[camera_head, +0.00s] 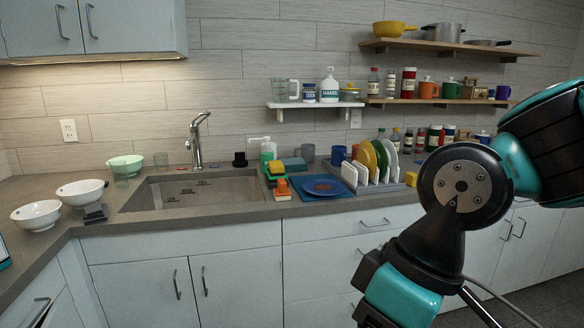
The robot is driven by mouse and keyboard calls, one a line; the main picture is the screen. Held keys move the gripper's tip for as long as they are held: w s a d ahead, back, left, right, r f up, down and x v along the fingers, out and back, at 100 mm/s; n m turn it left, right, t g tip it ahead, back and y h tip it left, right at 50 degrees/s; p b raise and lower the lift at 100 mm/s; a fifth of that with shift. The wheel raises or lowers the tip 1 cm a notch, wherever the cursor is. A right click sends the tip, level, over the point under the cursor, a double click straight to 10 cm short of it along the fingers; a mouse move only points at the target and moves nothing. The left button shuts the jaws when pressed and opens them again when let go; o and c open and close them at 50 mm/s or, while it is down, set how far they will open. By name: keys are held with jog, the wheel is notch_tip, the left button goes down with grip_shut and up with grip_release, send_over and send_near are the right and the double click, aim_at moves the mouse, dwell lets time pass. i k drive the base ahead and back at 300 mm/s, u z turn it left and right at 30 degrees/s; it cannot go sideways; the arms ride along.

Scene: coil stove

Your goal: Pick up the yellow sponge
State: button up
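A small yellow sponge-like block (277,167) with some green at it sits on the counter just right of the sink, among the soap and cleaning things. It is small in the picture, so its exact shape is hard to tell. Another small yellow object (411,179) stands at the right end of the dish rack, partly near my arm; I cannot tell what it is. My teal and black arm fills the right side of the view, in front of the counter. My gripper is not in view.
The sink (195,192) is left of the yellow block. An orange object (282,187), a green soap bottle (266,151) and a blue plate (324,187) crowd around it. A dish rack (372,186) holds several plates. White bowls (37,215) stand far left.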

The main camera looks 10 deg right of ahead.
aim_at(276, 169)
jog(key=z, duration=0.2)
jog(key=i, duration=1.6)
jog(key=u, duration=0.45)
jog(key=i, duration=0.75)
jog(key=u, duration=0.25)
